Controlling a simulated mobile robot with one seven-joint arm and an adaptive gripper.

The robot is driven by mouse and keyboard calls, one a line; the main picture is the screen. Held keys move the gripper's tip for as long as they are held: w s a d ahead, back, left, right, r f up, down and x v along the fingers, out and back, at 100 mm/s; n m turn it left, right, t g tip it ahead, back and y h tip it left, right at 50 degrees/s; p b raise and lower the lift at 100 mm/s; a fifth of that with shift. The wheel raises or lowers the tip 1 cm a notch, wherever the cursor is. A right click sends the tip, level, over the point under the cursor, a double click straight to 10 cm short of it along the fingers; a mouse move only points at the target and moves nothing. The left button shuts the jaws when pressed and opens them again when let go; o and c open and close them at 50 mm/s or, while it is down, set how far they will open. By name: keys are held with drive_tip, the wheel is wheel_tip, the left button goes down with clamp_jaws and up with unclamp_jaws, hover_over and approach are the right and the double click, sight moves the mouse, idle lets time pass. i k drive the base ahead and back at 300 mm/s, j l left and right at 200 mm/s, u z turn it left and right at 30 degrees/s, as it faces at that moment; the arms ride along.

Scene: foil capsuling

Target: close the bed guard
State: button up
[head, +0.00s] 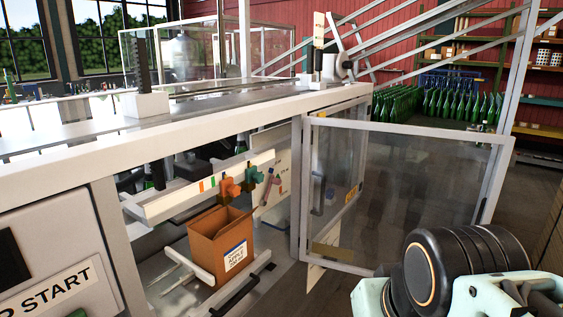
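The bed guard is most likely the clear panel in a white frame (400,131) at the right end of the machine. It stands open, swung out from the machine's corner post into the aisle. A dark handle (481,210) shows near its far right edge. Another dark handle (317,195) shows by its left side; I cannot tell which part it belongs to. Part of my arm, a black joint with pale links, fills the lower right, in front of the panel's lower right corner. My gripper's fingers do not show.
Inside the machine's open bay, an orange-brown box (218,248) with a label sits below a white rail (165,207) with orange and green clamps. A white bench top (200,122) runs above. Green bottles (455,105) stand in rows behind the panel. The floor near the panel looks clear.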

sight(487, 206)
drive_tip(key=i+l+z, duration=0.35)
drive_tip(key=l, duration=0.2)
drive_tip(key=i+l+z, duration=0.75)
drive_tip(key=i+z, duration=0.45)
drive_tip(key=i+l+u, duration=0.25)
drive_tip(key=i, duration=0.15)
drive_tip(key=i+l+u, duration=0.15)
drive_tip(key=i+u, duration=0.15)
drive_tip(key=i, duration=0.15)
drive_tip(key=i+u, duration=0.15)
drive_tip(key=u, duration=0.3)
drive_tip(key=i+l+u, duration=0.1)
drive_tip(key=u, duration=0.35)
drive_tip(key=i+l+u, duration=0.1)
drive_tip(key=u, duration=0.35)
drive_tip(key=i+l+u, duration=0.1)
drive_tip(key=u, duration=0.35)
drive_tip(key=l+u, duration=0.3)
drive_tip(key=u, duration=0.15)
drive_tip(key=i+l+u, duration=0.1)
drive_tip(key=l+u, duration=0.15)
drive_tip(key=u, duration=0.2)
drive_tip(key=l+u, duration=0.25)
drive_tip(key=u, duration=0.2)
drive_tip(key=i+l+u, duration=0.1)
drive_tip(key=l+u, duration=0.2)
drive_tip(key=u, duration=0.15)
drive_tip(key=l+u, duration=0.25)
drive_tip(key=u, duration=0.2)
